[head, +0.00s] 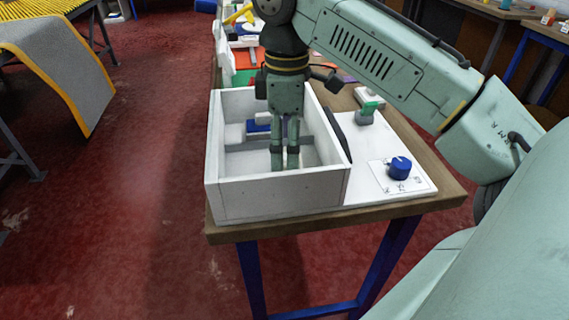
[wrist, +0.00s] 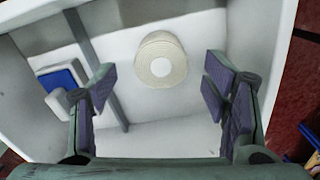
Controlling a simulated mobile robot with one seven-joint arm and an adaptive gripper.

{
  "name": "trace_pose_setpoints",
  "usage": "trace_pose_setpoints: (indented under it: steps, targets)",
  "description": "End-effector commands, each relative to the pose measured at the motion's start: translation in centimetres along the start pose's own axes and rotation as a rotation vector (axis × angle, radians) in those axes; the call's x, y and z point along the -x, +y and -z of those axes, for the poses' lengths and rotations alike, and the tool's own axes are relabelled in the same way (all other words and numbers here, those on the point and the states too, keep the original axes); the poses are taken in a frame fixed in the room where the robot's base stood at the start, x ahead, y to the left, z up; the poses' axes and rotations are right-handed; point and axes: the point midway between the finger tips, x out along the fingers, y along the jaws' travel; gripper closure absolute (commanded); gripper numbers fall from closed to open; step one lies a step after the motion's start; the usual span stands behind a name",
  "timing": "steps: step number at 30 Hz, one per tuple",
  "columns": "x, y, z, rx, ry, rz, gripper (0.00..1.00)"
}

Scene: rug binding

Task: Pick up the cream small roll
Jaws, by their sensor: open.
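The cream small roll (wrist: 161,59) shows in the wrist view inside the white box (wrist: 270,50). It sits in the compartment to the right of a grey divider (wrist: 88,48), with its round end and central hole facing my camera. My gripper (wrist: 160,86) is open, with one purple-padded finger on either side and clear space between them. The roll appears between and slightly beyond the fingertips, touching neither. In the head view my gripper (head: 284,165) points down into the box (head: 275,190). The roll is not visible there.
A blue-and-white object (wrist: 62,88) lies left of the divider. The box's walls surround my fingers. A white panel with a blue knob (head: 400,168) and a green-topped part (head: 366,112) stands right of the box on the wooden table (head: 440,195).

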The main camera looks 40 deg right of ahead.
Motion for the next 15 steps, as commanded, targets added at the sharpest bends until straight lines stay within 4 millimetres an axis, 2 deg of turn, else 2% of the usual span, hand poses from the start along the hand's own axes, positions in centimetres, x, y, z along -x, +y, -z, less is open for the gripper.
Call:
trace_pose_setpoints:
  steps: [6,10,15]
  targets:
    - [-3.2,-0.2,-0.2,-0.002,-0.003,0.002,0.31]
    - [-4.1,-0.2,-0.2,-0.002,0.0,0.0,0.31]
    - [-4.2,-0.2,-0.2,-0.002,0.001,-0.001,0.31]
